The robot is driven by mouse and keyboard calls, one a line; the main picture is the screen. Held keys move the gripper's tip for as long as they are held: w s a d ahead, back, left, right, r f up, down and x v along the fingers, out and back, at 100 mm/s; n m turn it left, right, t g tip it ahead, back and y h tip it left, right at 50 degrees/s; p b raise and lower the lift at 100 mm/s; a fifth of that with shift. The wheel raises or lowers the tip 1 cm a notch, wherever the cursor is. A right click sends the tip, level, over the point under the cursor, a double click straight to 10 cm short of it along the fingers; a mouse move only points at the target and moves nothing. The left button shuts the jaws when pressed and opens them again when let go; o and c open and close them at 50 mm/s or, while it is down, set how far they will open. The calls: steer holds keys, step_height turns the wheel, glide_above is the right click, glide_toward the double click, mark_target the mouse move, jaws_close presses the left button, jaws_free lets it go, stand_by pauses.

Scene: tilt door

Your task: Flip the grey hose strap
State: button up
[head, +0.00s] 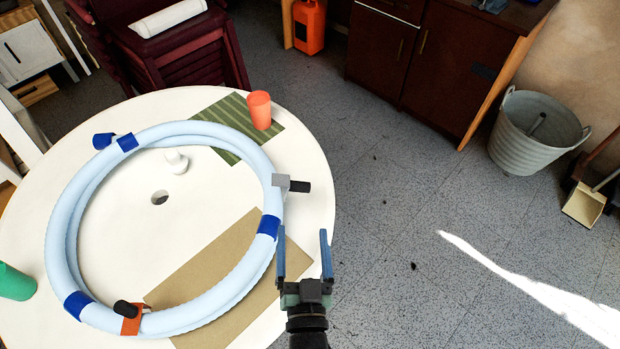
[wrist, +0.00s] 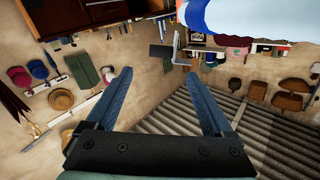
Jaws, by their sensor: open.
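My gripper (head: 303,233) is open and empty. It is below the strap in the head view, close to the hose's right side, and apart from the grip. In the wrist view my two blue fingers (wrist: 157,82) are spread with nothing between them. Part of the hose (wrist: 265,14) shows at the top there. I cannot clearly make out the strap in that view.
The round white table (head: 120,200) carries an orange cup (head: 259,110), a green cup (head: 15,283), a white object (head: 176,161) and mats. An orange strap (head: 131,326) with a black grip is at the hose's front.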

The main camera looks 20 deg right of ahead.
mark_target(301, 190)
steer(key=b+x, duration=0.1)
steer(key=x, duration=1.1)
steer(key=shift+w+r, duration=0.15)
steer(key=shift+w, duration=0.1)
steer(key=shift+c, duration=0.2)
steer(key=shift+d, duration=0.15)
jaws_close()
steer(key=shift+s, duration=0.1)
